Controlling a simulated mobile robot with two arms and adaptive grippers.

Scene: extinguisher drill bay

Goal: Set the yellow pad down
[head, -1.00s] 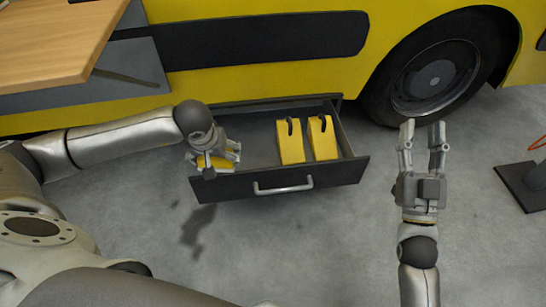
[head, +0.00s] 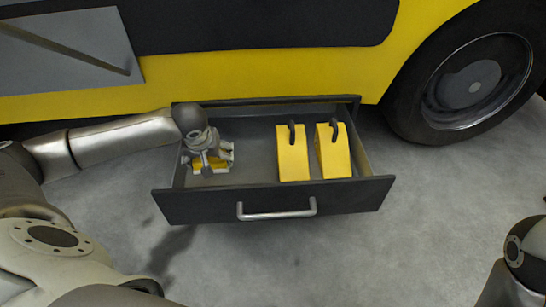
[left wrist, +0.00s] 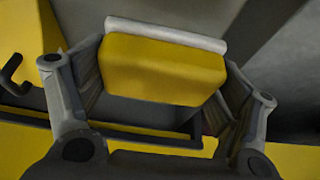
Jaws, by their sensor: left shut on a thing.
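The yellow pad (left wrist: 165,70) is a rounded yellow block with a pale grey strip along its far edge in the left wrist view. My left gripper (left wrist: 160,90) is shut on it, one finger at each side. In the head view my left gripper (head: 209,166) points down into the left part of the open drawer (head: 270,204). Only a little of the yellow shows between its fingers there. Whether the pad touches the drawer floor cannot be told. My right gripper is out of view; only part of that arm shows at the lower right.
Two yellow wedges with black handles, a left one (head: 292,158) and a right one (head: 333,155), stand in the drawer's middle and right. Bare drawer floor lies between my left gripper and them. The yellow vehicle (head: 270,75) and its wheel (head: 475,85) are behind.

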